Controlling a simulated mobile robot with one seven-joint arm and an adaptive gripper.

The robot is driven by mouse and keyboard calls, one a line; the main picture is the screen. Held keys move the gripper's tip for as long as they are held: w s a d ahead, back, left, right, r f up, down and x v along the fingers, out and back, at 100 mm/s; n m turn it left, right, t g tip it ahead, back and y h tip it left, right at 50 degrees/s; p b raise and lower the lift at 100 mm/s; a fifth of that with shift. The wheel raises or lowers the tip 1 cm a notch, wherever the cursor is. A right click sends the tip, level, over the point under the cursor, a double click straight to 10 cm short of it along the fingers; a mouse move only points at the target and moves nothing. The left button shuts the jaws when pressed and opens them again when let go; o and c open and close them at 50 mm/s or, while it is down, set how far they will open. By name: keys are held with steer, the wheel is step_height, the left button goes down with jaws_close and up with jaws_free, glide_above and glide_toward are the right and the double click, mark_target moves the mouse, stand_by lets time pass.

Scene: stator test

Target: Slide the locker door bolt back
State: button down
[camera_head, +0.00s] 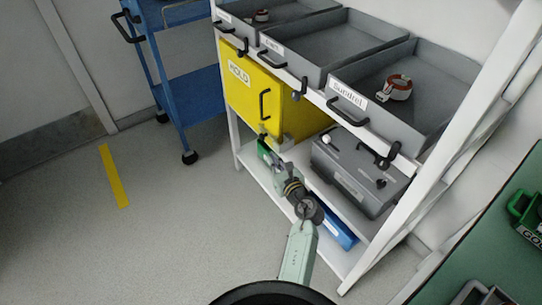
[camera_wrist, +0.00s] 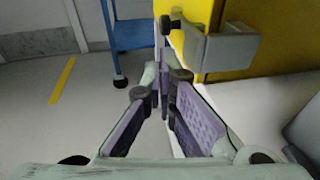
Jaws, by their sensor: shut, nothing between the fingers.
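The yellow locker (camera_head: 238,90) stands on the white rack with its door closed; the door has a black handle (camera_head: 264,104) and a HOLD label. In the wrist view, a grey bolt block (camera_wrist: 232,47) sits at the lower edge of the yellow door (camera_wrist: 195,22), with a dark knob (camera_wrist: 171,23) to its left. My gripper (camera_head: 270,152) is just below the locker's lower front edge. In the wrist view my gripper (camera_wrist: 163,70) is shut and empty, its tips just below the knob. I cannot tell whether they touch it.
Grey bins (camera_head: 335,42) fill the rack's upper level. A grey case (camera_head: 350,180) and a blue item (camera_head: 338,232) are right of my gripper, close to the arm. A blue cart (camera_head: 195,95) stands left. The floor left of the rack is free.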

steer(key=f+v, duration=0.1)
steer(key=v, duration=0.6)
steer(key=shift+r+b, duration=0.4)
steer(key=shift+b, duration=0.05)
steer(key=shift+s+a+r, duration=0.1)
